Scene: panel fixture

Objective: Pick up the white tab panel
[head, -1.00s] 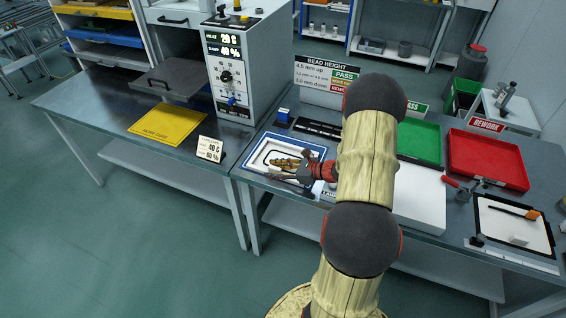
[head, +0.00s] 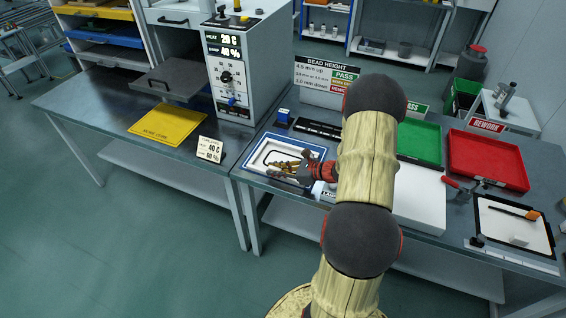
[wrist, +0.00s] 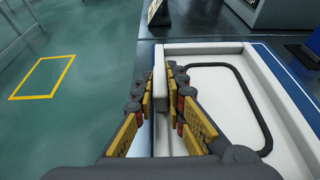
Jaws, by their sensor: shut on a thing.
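The white tab panel (head: 262,153) is a shallow white tray shape with a black bead loop on its face. It lies on a blue-bordered base (head: 249,169) at the front left of the right-hand bench. In the wrist view, the panel (wrist: 262,92) fills the right side, with its white edge tab (wrist: 159,66) between my fingers. My gripper (head: 282,168) is shut on this tab, one finger on each side; the wrist view also shows the gripper (wrist: 161,82). My fingers hide part of the panel's near left side in the head view.
A heater box (head: 240,65) and yellow plate (head: 168,123) stand on the left bench. A small 40 C card (head: 210,150) is close to the panel. Green (head: 419,141) and red (head: 488,160) trays lie to the right, beyond my arm. Floor is free in front.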

